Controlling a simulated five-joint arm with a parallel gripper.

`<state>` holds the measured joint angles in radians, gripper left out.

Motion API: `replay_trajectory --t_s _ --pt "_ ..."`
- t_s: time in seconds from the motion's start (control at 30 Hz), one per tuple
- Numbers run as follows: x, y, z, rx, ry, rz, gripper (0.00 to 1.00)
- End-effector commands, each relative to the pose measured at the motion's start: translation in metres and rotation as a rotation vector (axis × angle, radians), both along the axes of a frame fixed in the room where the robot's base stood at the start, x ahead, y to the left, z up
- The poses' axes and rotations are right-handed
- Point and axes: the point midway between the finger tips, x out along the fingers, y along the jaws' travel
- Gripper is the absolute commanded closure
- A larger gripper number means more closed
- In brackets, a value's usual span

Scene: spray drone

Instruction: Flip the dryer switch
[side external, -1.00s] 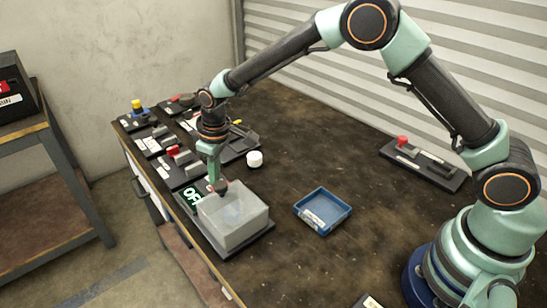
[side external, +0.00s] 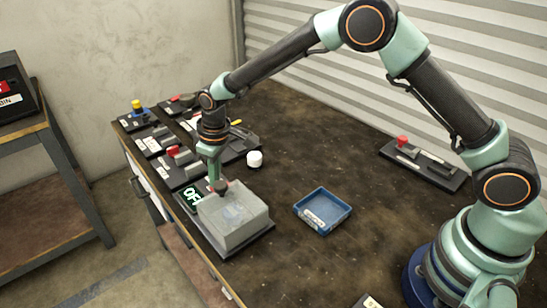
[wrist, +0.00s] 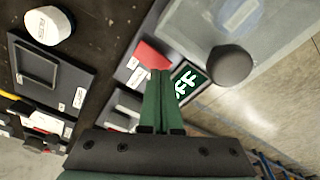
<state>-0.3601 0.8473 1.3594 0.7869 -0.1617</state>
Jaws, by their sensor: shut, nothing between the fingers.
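I cannot tell which control is the dryer switch, as the labels are too small to read. My gripper (side external: 219,186) is shut and empty, pointing down at the near left of the workbench beside a clear-covered box (side external: 240,222). The box has a dark round knob on its cover, seen in the wrist view (wrist: 231,66). A red block (wrist: 152,56) appears just beyond the fingertips; contact cannot be told.
Several switch panels (side external: 160,140) line the bench's left edge. A blue tray (side external: 338,197) lies right of the box. A panel with a red knob (side external: 450,179) is at the right.

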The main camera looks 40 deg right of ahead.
Motion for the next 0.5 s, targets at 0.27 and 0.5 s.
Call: replay_trajectory --t_s 0.27,0.5 --pt "0.0002 0.0001 -0.0038 0.0 0.0 0.0 1.0" --pt "0.0002 0.0001 -0.0069 0.0 0.0 0.0 1.0"
